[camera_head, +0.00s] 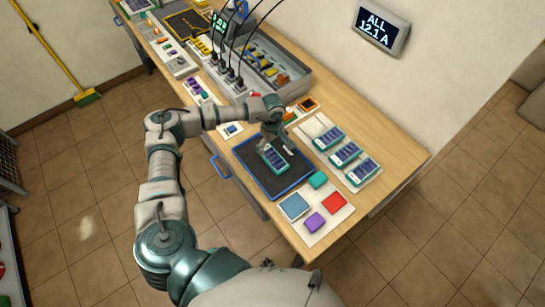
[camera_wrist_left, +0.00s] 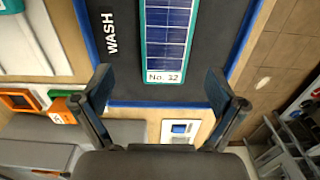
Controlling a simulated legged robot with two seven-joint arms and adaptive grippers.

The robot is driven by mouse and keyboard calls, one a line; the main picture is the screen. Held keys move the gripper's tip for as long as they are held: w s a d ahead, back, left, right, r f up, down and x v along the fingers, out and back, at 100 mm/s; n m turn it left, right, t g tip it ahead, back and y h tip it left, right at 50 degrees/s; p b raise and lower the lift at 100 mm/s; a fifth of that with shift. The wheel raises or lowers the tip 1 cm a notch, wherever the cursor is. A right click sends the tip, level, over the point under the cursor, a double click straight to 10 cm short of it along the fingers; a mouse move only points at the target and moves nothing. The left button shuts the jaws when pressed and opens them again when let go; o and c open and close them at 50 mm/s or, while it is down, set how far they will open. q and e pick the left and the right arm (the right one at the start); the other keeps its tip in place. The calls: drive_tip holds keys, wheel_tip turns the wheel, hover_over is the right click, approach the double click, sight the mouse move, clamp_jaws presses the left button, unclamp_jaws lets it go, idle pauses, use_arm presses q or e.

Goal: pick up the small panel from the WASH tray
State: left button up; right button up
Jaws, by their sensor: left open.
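The small panel (camera_head: 276,158) is a teal-framed piece with dark blue cells, lying on the dark WASH tray (camera_head: 257,172) with a blue rim. In the left wrist view the panel (camera_wrist_left: 167,35) shows a white label "No. 32", and the tray (camera_wrist_left: 118,72) carries the word WASH. My left gripper (camera_head: 276,144) is over the tray at the panel's far end. In the left wrist view its two fingers (camera_wrist_left: 166,92) are spread apart, with the panel's labelled end between and beyond them. Nothing is held. My right gripper is not in view.
A white sheet (camera_head: 326,223) with coloured blocks lies at the near end. A grey case (camera_head: 268,72) with cables stands behind.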

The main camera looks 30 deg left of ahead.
sight(273, 157)
use_arm(q)
drive_tip(key=shift+s+d+f+p, duration=0.15)
drive_tip(key=shift+s+f+p, duration=0.1)
drive_tip(key=shift+f, duration=0.25)
drive_tip(key=shift+s+d+f+p, duration=0.15)
drive_tip(key=shift+s+f, duration=0.05)
drive_tip(key=shift+f, duration=0.3)
wheel_tip(273, 157, down, 3)
drive_tip(key=shift+s+d+f+p, duration=0.1)
drive_tip(key=shift+d+f+p, duration=0.05)
drive_tip(key=shift+p, duration=0.15)
drive_tip(key=shift+f, duration=0.2)
drive_tip(key=c, duration=1.4)
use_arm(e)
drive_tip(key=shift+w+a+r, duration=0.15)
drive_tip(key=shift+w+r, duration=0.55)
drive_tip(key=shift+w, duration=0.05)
use_arm(q)
drive_tip(key=shift+o, duration=0.2)
drive_tip(key=shift+r, duration=0.1)
